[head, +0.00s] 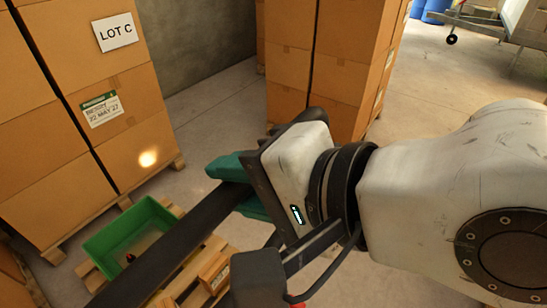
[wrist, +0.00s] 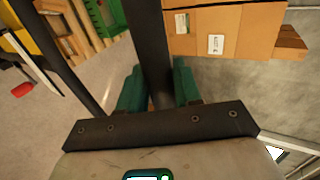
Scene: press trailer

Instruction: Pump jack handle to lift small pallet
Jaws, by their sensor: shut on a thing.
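My gripper (head: 236,188) has teal fingers shut around the dark, straight jack handle (head: 165,250). In the wrist view the handle (wrist: 148,35) runs up and away between the two teal fingers (wrist: 158,92). The small pallet (head: 93,277) is light wood and lies at the lower left of the head view, partly hidden behind the handle. A green crate (head: 112,238) and a wooden block (head: 214,272) sit on it. Crate and pallet also show at the top left of the wrist view. The jack's body cannot be made out, nor whether the pallet is off the floor.
Tall stacks of cardboard boxes on pallets stand at the left (head: 60,130) and at the back middle (head: 330,75). A grey wall (head: 205,45) closes the back. Bare floor (head: 215,125) lies between the stacks. A wheeled cart (head: 485,25) and blue drums (head: 432,10) stand far right.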

